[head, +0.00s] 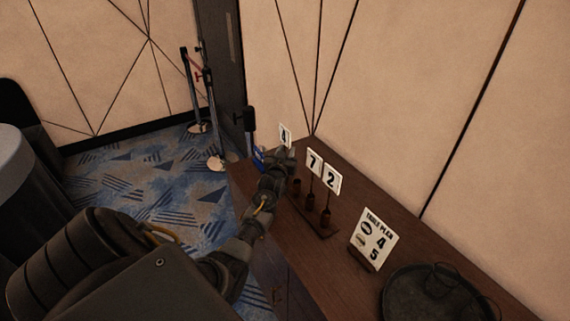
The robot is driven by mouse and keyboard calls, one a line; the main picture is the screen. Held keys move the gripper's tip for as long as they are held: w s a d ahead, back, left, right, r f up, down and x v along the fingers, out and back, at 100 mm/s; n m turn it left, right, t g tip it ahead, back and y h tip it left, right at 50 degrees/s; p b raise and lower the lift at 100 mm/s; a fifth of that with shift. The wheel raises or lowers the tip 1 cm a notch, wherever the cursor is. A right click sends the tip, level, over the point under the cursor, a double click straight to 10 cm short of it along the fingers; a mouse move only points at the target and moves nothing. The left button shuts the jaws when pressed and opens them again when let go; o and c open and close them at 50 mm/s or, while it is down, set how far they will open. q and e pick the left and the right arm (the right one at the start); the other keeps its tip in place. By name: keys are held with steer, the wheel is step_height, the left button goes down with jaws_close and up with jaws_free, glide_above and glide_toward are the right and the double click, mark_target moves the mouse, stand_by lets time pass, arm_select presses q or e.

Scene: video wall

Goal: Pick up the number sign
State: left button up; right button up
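A white number sign (285,135) shows just above and behind my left gripper (284,154), near the far end of the wooden table. Its figure is too small to read surely. The gripper hides its lower part, and I cannot tell whether the fingers hold it. Two more white number signs, a 7 (314,162) and a 2 (331,178), stand upright on thin stems in a dark wooden rack (326,233). The rack is just right of my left gripper, and its near-left holder looks empty. My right gripper is out of view.
A "table plan" card (373,239) stands on the wooden table (410,243). A round black tray (405,302) with a thin wire item is at the near right. Barrier posts (207,110) stand on the carpet; a wall borders the table.

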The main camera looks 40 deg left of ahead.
arm_select(q)
jaws_close()
stand_by(0.4)
